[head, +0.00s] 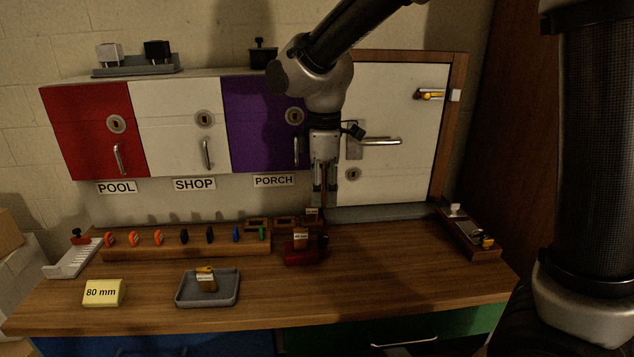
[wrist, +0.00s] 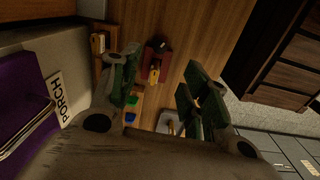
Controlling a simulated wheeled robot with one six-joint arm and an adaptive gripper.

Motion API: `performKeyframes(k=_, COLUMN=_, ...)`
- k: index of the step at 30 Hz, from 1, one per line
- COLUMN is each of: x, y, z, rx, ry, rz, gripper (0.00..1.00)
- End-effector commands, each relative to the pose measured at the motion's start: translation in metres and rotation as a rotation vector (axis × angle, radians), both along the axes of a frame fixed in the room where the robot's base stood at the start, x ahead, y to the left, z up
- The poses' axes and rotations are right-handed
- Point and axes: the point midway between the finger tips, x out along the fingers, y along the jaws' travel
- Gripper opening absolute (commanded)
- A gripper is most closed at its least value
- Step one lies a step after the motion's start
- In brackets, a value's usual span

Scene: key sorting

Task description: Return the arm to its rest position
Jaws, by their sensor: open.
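My gripper (head: 325,185) hangs pointing down in front of the white door (head: 395,110), above the back of the wooden bench (head: 365,285). In the wrist view its two fingers (wrist: 158,95) are apart, with nothing held between them. Below it a dark red block (head: 305,257) stands on the bench with a tagged item on it. The red block also shows beyond the fingers in the wrist view (wrist: 152,62). My arm reaches in from the upper right in the head view.
A key rack (head: 185,248) with several coloured keys stands along the back left. A grey tray (head: 182,299) holds a tagged item near the front. Red, white and purple cabinets (head: 262,150) hang behind. A wooden tray (head: 480,252) lies at right. The right front bench is clear.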

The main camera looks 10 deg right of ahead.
Motion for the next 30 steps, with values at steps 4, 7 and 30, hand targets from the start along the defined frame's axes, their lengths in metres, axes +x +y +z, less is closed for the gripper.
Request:
performKeyframes(k=4, x=-0.005, y=-0.004, z=-0.005, rx=-0.007, ry=0.014, rz=-0.145, gripper=0.46)
performKeyframes(k=7, x=-0.029, y=-0.023, z=-0.013, rx=-0.031, ry=0.043, rz=-0.324, gripper=0.46)
performKeyframes(k=30, x=-0.182, y=-0.281, z=0.070, rx=0.302, ry=-0.265, rz=-1.449, gripper=0.46)
